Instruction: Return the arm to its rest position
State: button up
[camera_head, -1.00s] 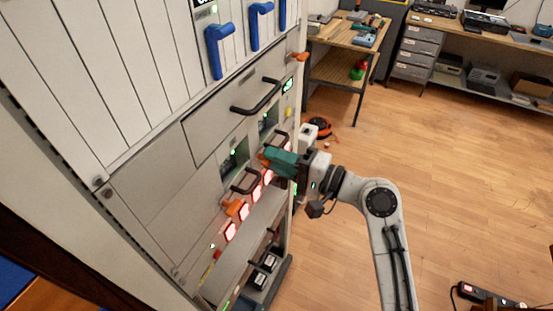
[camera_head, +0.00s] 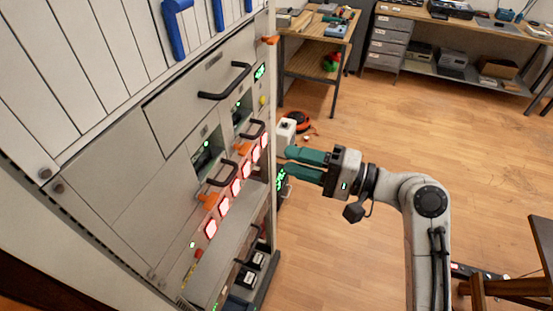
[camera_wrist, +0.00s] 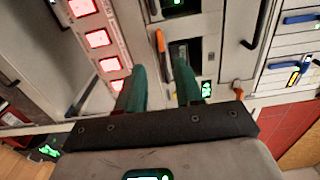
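My gripper (camera_head: 290,164) is on my grey arm, to the right of the white equipment cabinet (camera_head: 95,190) in the head view. Its two green fingers are apart with nothing between them, clear of the cabinet front. In the wrist view the gripper (camera_wrist: 160,75) also shows its fingers spread. Beyond them are the cabinet front, lit red squares (camera_wrist: 98,39) and an orange lever (camera_wrist: 161,54).
The cabinet front carries dark handles (camera_head: 225,82), blue handles (camera_head: 173,32) and red-lit squares (camera_head: 212,228). A wooden workbench (camera_head: 318,32) stands behind. A power strip (camera_head: 470,272) lies on the floor at right. The wooden floor (camera_head: 400,120) between is largely open.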

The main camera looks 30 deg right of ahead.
jog(key=shift+s+d, duration=0.4)
jog(key=shift+s, duration=0.2)
jog(key=s+a+f+n+g+h+b, duration=0.1)
jog(key=s+f+n+g+h, duration=0.25)
jog(key=f, duration=0.65)
jog(key=s+a+f+n+g+h+b, duration=0.15)
jog(key=s+f+g, duration=0.3)
jog(key=f, duration=0.65)
jog(key=s+d+f+n+g+h, duration=0.1)
jog(key=s+f+n+g+h, duration=0.1)
jog(key=s, duration=0.4)
jog(key=s+d+f+n+g+h, duration=0.2)
jog(key=s+f+n+g+h, duration=0.1)
jog(key=s+f, duration=0.2)
jog(key=shift+s+d+g+h, duration=0.3)
jog(key=shift+s+h, duration=0.1)
jog(key=shift+s, duration=0.55)
